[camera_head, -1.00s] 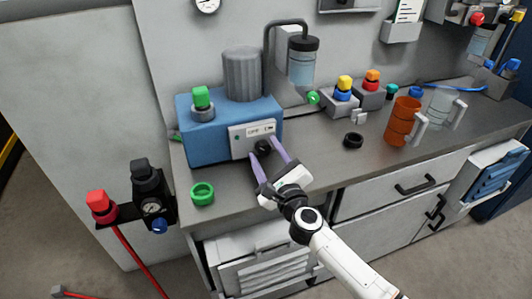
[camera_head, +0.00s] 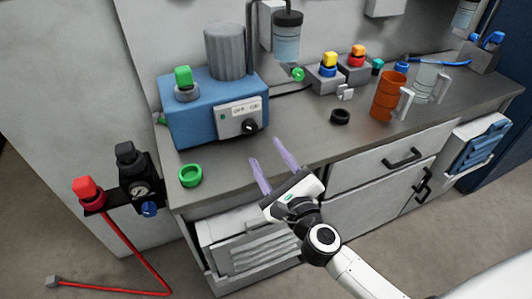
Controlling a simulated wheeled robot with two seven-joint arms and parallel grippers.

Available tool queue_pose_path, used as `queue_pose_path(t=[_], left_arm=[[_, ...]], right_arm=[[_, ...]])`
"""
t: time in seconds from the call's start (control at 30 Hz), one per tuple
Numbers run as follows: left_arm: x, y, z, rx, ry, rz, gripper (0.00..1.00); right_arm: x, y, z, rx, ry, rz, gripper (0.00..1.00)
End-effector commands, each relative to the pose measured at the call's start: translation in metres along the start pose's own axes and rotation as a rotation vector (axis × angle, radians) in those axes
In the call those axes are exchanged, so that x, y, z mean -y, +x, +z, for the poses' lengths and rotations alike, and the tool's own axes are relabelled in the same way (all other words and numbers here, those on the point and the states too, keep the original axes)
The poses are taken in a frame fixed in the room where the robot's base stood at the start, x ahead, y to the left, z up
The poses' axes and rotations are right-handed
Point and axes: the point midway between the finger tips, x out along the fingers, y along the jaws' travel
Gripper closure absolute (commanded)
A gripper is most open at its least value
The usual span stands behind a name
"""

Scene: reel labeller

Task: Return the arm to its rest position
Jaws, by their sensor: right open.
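My right gripper (camera_head: 272,166) is open and empty, its two purple fingers apart over the front edge of the grey worktop. Its white arm reaches in from the lower right. The blue machine (camera_head: 188,124) stands beyond it, with a black knob (camera_head: 250,127) on its white front panel. The fingertips are clear of the knob, in front of it and to its right. My left gripper is not in view.
A green ring (camera_head: 191,176) lies left of my gripper on the worktop (camera_head: 320,148). A black ring (camera_head: 340,117) and an orange mug (camera_head: 386,97) stand to the right. Drawers with black handles (camera_head: 402,158) are below.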

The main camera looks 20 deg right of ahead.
Motion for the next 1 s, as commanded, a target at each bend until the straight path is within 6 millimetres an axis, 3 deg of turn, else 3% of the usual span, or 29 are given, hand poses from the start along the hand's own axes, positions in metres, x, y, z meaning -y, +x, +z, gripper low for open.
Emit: queue_pose_path(t=[0.33,0.47,0.57,0.77,0.87,1.0], left_arm=[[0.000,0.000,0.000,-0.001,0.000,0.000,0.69],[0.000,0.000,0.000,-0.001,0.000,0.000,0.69],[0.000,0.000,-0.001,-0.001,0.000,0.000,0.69],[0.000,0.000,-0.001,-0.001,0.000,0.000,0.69],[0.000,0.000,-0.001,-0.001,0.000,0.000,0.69],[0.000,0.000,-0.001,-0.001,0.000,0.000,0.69]], right_arm=[[0.000,0.000,0.000,0.001,-0.004,0.001,0.51],[-0.007,-0.007,0.001,0.023,-0.107,0.014,0.51],[-0.022,-0.022,0.001,0.067,-0.315,0.047,0.51],[-0.072,-0.067,-0.012,0.179,-0.885,0.178,0.51],[-0.103,-0.096,-0.032,0.241,-1.199,0.282,0.51],[-0.141,-0.145,-0.077,0.336,-1.645,0.476,0.51]])
